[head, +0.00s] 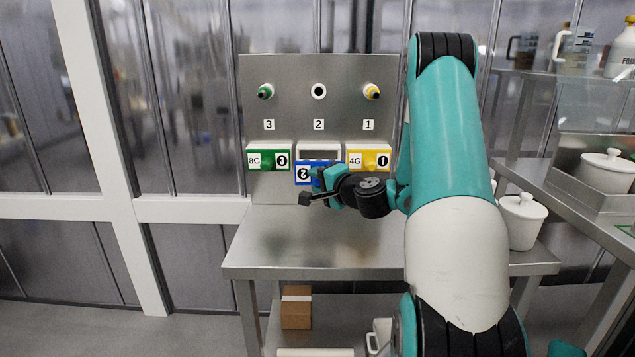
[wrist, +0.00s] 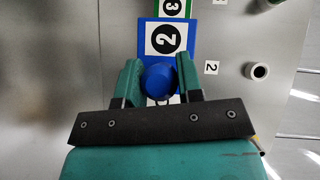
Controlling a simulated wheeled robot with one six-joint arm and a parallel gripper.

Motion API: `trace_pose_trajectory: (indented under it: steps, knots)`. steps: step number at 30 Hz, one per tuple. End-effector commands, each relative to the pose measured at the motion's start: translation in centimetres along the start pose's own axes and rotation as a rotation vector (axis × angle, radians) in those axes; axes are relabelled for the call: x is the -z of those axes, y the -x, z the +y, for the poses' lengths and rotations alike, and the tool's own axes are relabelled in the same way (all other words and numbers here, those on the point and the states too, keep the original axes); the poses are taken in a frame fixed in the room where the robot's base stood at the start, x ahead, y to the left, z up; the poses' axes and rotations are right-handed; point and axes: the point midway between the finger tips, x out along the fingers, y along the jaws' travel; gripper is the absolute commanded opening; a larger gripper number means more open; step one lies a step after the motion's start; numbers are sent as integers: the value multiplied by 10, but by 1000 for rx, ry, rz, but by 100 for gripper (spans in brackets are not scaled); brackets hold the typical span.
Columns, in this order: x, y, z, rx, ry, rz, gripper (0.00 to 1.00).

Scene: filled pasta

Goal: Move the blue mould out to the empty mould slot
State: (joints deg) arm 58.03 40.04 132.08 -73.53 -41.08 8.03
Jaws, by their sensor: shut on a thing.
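The blue mould (head: 303,173) carries a white label with a black 2. My gripper (head: 322,180) is shut on its round blue knob, which shows between the teal fingers in the wrist view (wrist: 158,82). The mould is in front of and slightly below the white-framed slot (head: 320,155) in the middle of the panel, under the number 2. That slot's dark opening is visible above the mould and looks empty. I cannot tell whether the mould touches the slot's frame. Part of the mould is hidden behind my gripper.
A green mould (head: 268,160) sits left of the middle slot and a yellow mould (head: 367,160) right of it, both close by. The steel table (head: 300,240) below is mostly clear.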

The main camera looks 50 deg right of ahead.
Motion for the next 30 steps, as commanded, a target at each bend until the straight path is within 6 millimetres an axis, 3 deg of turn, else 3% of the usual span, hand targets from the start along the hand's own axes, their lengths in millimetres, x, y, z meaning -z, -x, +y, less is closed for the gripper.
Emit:
trace_pose_trajectory:
  steps: [4, 18, 30]
  knots:
    - [-3, 1, 1, 4, 2, -1, 0]
    - [24, -33, -4, 3, 2, -4, 0]
    - [33, -45, -1, 3, 1, -3, 0]
